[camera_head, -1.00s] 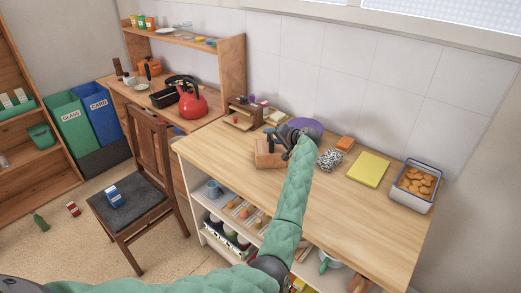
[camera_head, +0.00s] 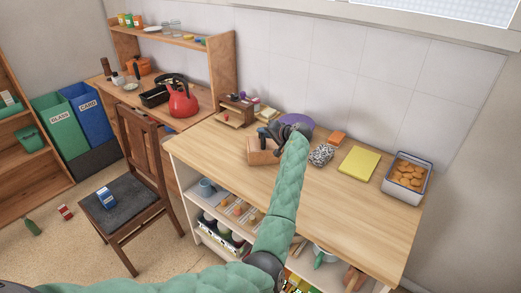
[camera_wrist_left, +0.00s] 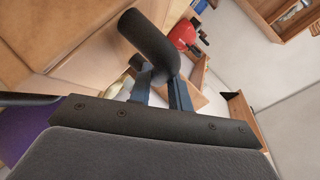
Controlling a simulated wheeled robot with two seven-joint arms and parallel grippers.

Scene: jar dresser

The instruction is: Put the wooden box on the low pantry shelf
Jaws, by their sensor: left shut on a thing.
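The grip itself is partly hidden, and I cannot tell whether the box is clear of the surface. Open shelves (camera_head: 232,212) under the worktop hold several items. My right gripper is not in view.
A wooden shelf unit (camera_head: 38,167) is at far left. The worktop's front right is clear.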

